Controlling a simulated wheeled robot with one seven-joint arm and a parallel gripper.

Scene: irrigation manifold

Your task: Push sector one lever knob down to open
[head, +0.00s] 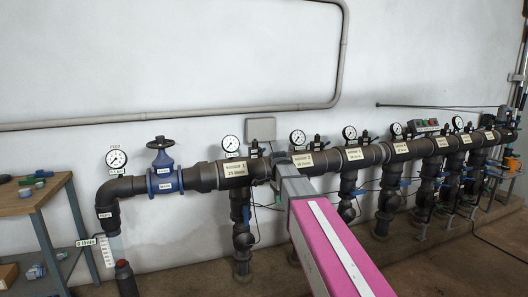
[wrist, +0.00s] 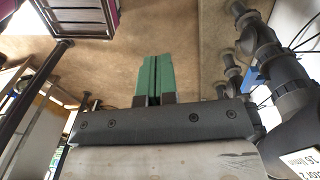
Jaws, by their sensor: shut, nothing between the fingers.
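The manifold pipe (head: 205,177) runs along the wall in the head view. Its leftmost large label (head: 235,169) is too small to read surely as sector one. Below it a dark vertical branch (head: 241,240) carries a small blue part (head: 247,214), possibly its lever; I cannot make out a knob or its position. My gripper (wrist: 153,60) shows in the wrist view with its green fingers together, holding nothing, over brown floor. In the head view my arm reaches the manifold right of that label and hides the gripper. No lever knob is clear in the wrist view.
A blue handwheel valve (head: 163,178) stands on the pipe at left, beside a wooden bench (head: 35,200). Several gauged branches continue right. In the wrist view dark pipework (wrist: 285,85) is close on the right, with a labelled pipe at the lower right corner.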

